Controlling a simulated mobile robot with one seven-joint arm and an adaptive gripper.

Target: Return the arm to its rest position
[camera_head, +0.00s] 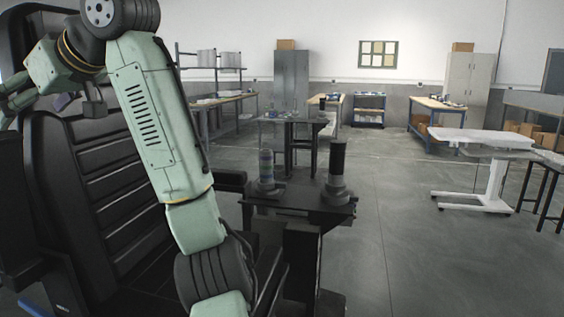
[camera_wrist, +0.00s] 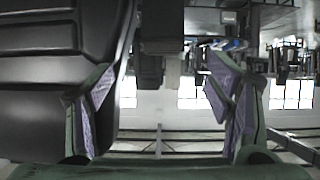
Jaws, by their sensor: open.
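My arm rises from the bottom of the head view as pale green links, bends at a dark joint at the top left and folds down toward the left edge. My gripper is not clearly visible in the head view. In the wrist view my gripper (camera_wrist: 162,75) shows two green fingers with purple pads, spread wide apart. Nothing is held between them. The wrist picture is upside down, with the room's furniture at the top and bright windows lower down. A black ribbed surface fills its left side, close to the left finger.
A dark stand (camera_head: 290,207) with two upright cylindrical columns (camera_head: 337,165) is just right of my arm. A white height-adjustable table (camera_head: 483,138) stands at the right. Workbenches and a grey cabinet (camera_head: 291,80) line the back. The floor (camera_head: 400,230) at centre right is clear.

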